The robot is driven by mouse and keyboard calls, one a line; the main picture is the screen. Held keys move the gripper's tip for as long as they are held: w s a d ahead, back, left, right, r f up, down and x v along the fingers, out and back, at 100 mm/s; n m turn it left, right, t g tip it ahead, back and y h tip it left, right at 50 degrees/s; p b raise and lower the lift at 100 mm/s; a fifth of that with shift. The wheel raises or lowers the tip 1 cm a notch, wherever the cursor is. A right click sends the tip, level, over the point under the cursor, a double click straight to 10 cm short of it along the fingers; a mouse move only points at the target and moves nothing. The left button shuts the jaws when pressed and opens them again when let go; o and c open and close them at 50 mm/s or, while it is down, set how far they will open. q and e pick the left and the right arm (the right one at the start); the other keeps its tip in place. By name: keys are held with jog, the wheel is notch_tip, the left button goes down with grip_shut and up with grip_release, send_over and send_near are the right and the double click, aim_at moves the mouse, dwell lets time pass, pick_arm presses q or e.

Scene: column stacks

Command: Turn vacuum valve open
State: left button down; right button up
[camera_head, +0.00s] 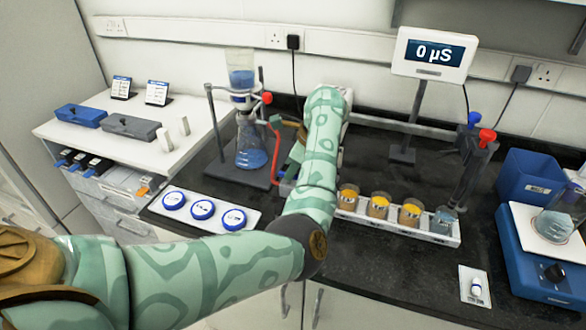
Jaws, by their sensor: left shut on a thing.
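The filter flask (251,143) stands on a stand with a blue-filled funnel (241,78) above it. A red hose (277,148) runs from the flask side down to the right. My left arm reaches up and bends back down beside the hose's lower end. My left gripper (289,171) is there, largely hidden by my arm, and is shut on what seems to be the vacuum valve. The valve itself is mostly covered, so its handle angle cannot be told. My right gripper is not in view.
A tray of white-and-blue discs (171,210) lies left of my arm. A rack (431,232) of several small beakers stands to the right, near a meter (433,54) on a stand. A blue stirrer or scale (539,268) with a flask is at far right.

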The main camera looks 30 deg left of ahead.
pick_arm(q)
jog(key=c, duration=1.5)
grip_release()
jog(key=p+v, duration=0.3)
jog(key=v, duration=1.3)
jog(key=shift+r+p, duration=0.2)
jog(key=shift+p, duration=0.2)
jog(key=shift+f, duration=0.15)
